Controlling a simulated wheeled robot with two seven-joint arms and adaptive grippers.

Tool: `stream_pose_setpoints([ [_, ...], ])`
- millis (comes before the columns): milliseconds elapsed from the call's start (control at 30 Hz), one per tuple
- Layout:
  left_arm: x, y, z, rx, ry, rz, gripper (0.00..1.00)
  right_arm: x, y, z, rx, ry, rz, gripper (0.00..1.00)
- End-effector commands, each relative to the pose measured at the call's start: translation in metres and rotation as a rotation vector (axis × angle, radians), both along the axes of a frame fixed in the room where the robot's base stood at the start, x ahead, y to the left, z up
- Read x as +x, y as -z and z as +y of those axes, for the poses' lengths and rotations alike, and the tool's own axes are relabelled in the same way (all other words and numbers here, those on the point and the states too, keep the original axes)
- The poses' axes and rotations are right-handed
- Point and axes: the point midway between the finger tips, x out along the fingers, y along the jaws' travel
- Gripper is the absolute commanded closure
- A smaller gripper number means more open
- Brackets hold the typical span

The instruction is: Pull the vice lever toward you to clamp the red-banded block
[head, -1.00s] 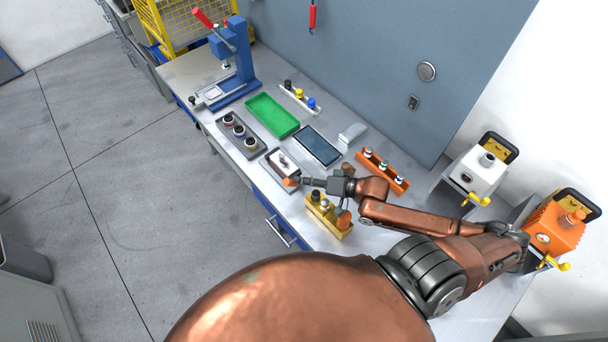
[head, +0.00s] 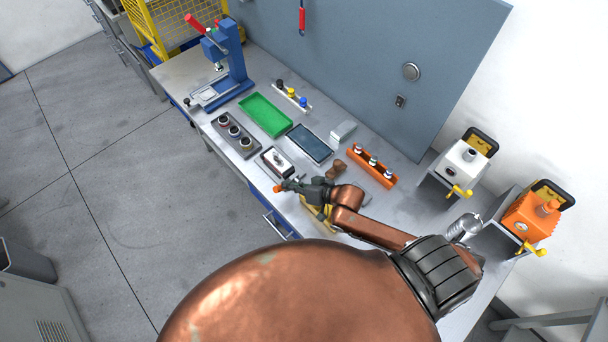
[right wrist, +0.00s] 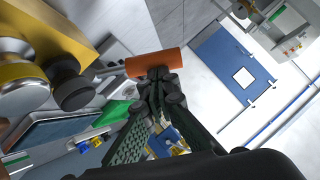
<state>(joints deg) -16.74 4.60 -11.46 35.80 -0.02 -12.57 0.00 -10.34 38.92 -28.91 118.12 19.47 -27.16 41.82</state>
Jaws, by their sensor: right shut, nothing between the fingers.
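The vice (head: 268,163) is a small grey fixture near the table's front edge, with a small block (head: 277,157) in it. The block's band is too small to make out clearly. The lever's orange handle (head: 279,188) sticks out on the front side of the vice. My right gripper (head: 287,186) is shut with its fingertips at the handle. In the right wrist view, the orange handle (right wrist: 146,65) lies across just beyond the closed fingertips (right wrist: 158,76), seemingly touching them and not between them. A rod runs left from the handle. My left gripper is not in view.
A yellow holder (head: 318,216) sits partly hidden under my right wrist. A dark tray of cylinders (head: 232,134), a green tray (head: 266,115), a tablet (head: 309,143) and an orange rack (head: 372,168) lie around. A blue press (head: 232,60) stands at the far left.

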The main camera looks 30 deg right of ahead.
Motion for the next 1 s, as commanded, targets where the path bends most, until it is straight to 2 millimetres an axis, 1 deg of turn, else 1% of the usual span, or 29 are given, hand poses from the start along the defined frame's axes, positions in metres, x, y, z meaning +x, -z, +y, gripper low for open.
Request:
stream_pose_setpoints([
  [200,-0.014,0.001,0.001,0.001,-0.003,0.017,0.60,-0.001,0.001,-0.001,0.001,0.001,0.002,1.00],
  [367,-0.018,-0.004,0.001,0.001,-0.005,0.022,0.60,-0.002,-0.003,-0.004,0.001,0.002,0.003,1.00],
  [467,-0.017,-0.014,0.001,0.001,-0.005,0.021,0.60,-0.002,-0.012,-0.008,0.000,0.002,0.002,1.00],
  [700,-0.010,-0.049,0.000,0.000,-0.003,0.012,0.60,-0.002,-0.042,-0.023,-0.001,-0.003,0.001,1.00],
  [733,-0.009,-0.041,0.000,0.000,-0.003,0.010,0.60,-0.010,-0.039,-0.028,-0.002,-0.002,0.002,1.00],
  [800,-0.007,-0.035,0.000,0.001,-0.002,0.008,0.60,-0.024,-0.044,-0.035,-0.002,-0.004,0.002,1.00],
  [1000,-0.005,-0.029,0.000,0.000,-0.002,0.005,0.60,-0.054,-0.064,-0.056,-0.001,-0.002,0.002,1.00],
])
